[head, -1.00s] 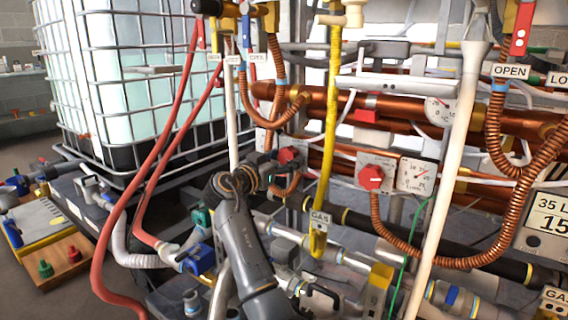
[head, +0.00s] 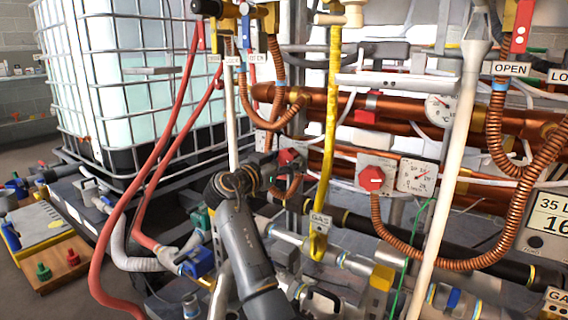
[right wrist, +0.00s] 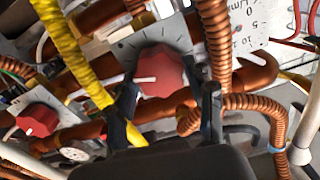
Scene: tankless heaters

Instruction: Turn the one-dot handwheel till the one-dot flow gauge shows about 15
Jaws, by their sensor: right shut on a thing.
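A red handwheel (head: 289,157) on a grey plate sits left of the yellow hose in the head view. It shows larger in the right wrist view (right wrist: 163,72), with a white pointer line facing left. My right gripper (head: 280,172) is shut on this handwheel, one finger on each side of it in the right wrist view (right wrist: 169,98). A flow gauge (right wrist: 248,28) marked in l/min is partly cut off at the upper right there; its needle is not clear. I cannot make out a dot on the held wheel. My left gripper is out of view.
A second red handwheel (head: 371,178) and a dial gauge (head: 417,178) sit right of the yellow hose (head: 329,130). Copper pipes and corrugated hoses crowd the area. A display panel (head: 553,215) at the right edge reads 16, cut off. A caged tank (head: 140,85) stands left.

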